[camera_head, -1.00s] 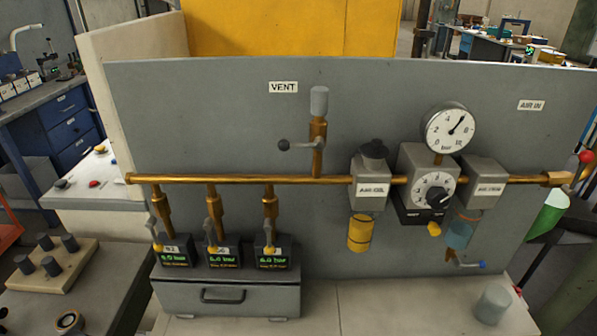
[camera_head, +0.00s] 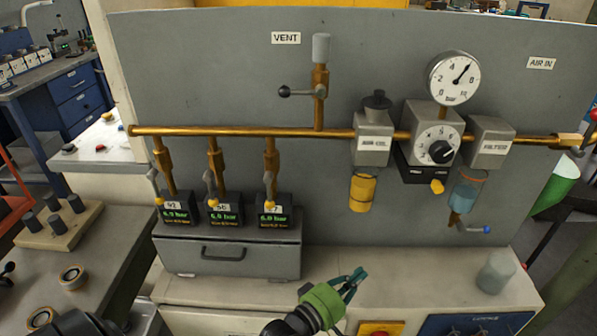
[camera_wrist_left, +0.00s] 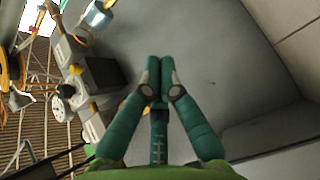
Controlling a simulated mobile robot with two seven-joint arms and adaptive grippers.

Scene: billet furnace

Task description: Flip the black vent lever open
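The black vent lever (camera_head: 284,91) sticks out level to the left from a brass vent pipe, below the VENT label, in the head view. It ends in a black ball. The vent pipe (camera_head: 320,105) rises from the long brass air line and has a grey cap. My left gripper (camera_head: 354,278) is low in front of the panel, above the front bench top, well below the lever and apart from it. In the left wrist view its teal fingertips (camera_wrist_left: 160,68) meet with nothing between them. I cannot make out the lever in that view. My right gripper is not in view.
The brass line (camera_head: 240,131) crosses the grey panel. Three small valves drop from it to gauges on a grey drawer box (camera_head: 228,255). A pressure gauge (camera_head: 453,78), regulator and filter bowls stand right of the vent. A grey cylinder (camera_head: 496,272) stands on the bench.

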